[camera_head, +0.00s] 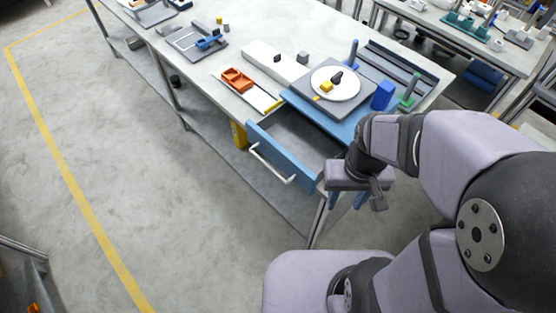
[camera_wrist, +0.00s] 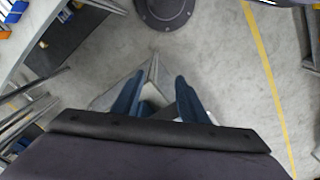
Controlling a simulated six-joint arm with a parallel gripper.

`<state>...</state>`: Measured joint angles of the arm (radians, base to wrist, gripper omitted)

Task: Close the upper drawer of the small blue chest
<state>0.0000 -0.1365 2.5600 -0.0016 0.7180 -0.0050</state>
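The blue chest (camera_head: 316,116) stands at the table's front edge in the head view, mostly hidden under the things on it. Its blue-fronted drawer (camera_head: 280,158) is pulled well out over the floor. The white bar handle (camera_head: 268,166) is on its front, and the visible grey inside looks empty. My gripper (camera_head: 347,203) points down to the right of the drawer's front, apart from the handle. In the wrist view my gripper (camera_wrist: 159,80) shows two blue fingers spread apart with nothing clearly held. Lower drawers cannot be made out.
A grey plate with a white disc (camera_head: 346,91) lies on the chest. A blue block (camera_head: 383,96), an orange tray (camera_head: 237,79) and a white box (camera_head: 270,59) are close by. A table leg (camera_head: 319,222) stands below. The floor (camera_head: 150,170) left of the drawer is clear.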

